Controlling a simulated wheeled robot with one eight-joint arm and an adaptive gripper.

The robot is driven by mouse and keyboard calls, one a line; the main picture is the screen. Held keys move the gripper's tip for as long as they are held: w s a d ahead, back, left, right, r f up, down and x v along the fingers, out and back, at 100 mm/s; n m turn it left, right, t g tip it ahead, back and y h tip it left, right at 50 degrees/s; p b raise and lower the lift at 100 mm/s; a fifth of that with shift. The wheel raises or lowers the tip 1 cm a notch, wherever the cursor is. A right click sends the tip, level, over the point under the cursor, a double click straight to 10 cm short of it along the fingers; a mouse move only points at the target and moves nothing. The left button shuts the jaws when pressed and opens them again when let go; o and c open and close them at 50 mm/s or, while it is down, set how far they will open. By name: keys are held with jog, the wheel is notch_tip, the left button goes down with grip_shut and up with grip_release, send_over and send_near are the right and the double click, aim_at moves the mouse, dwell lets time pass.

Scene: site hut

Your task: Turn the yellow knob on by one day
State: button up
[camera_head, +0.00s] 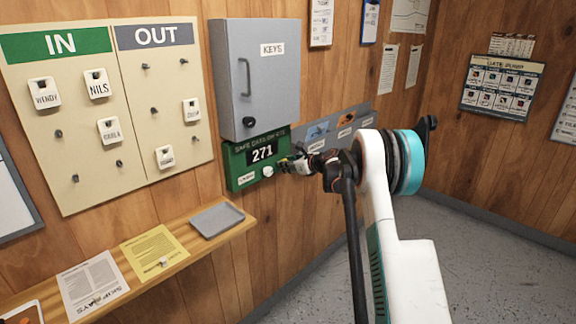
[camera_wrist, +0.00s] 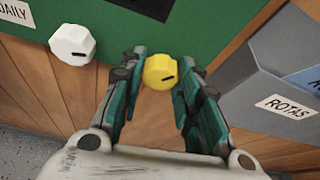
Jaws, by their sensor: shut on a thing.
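The yellow knob (camera_wrist: 160,71) is on the lower right of the green counter board (camera_head: 241,156), with a dark pointer mark on its face. The board's display (camera_head: 262,153) reads 271. My gripper (camera_wrist: 163,80) has its two teal fingers on either side of the yellow knob and is shut on it. In the head view my gripper (camera_head: 288,164) is at the board's lower right and mostly hides the yellow knob. A white knob (camera_wrist: 72,44) is to the left of the yellow one, beside a label reading DAILY, clear of my fingers; it also shows in the head view (camera_head: 267,171).
A grey key cabinet (camera_head: 258,80) hangs just above the board. A grey holder labelled ROTAS (camera_wrist: 270,85) is close to the right of my fingers. A wooden shelf (camera_head: 190,240) with papers and a grey tray (camera_head: 217,220) is below left.

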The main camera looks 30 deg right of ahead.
jog(key=shift+w+d+m+g+y+p, duration=0.15)
jog(key=shift+m+y+p, duration=0.1)
jog(key=shift+m+y, duration=0.4)
jog(key=shift+s+m+g+y+p, duration=0.1)
jog(key=shift+m+y+p, duration=0.25)
jog(key=shift+m, duration=0.55)
jog(key=shift+w+d+m+g+y+p, duration=0.1)
jog(key=shift+m+g+y+p, duration=0.1)
jog(key=shift+m+y, duration=0.5)
jog(key=o, duration=1.1)
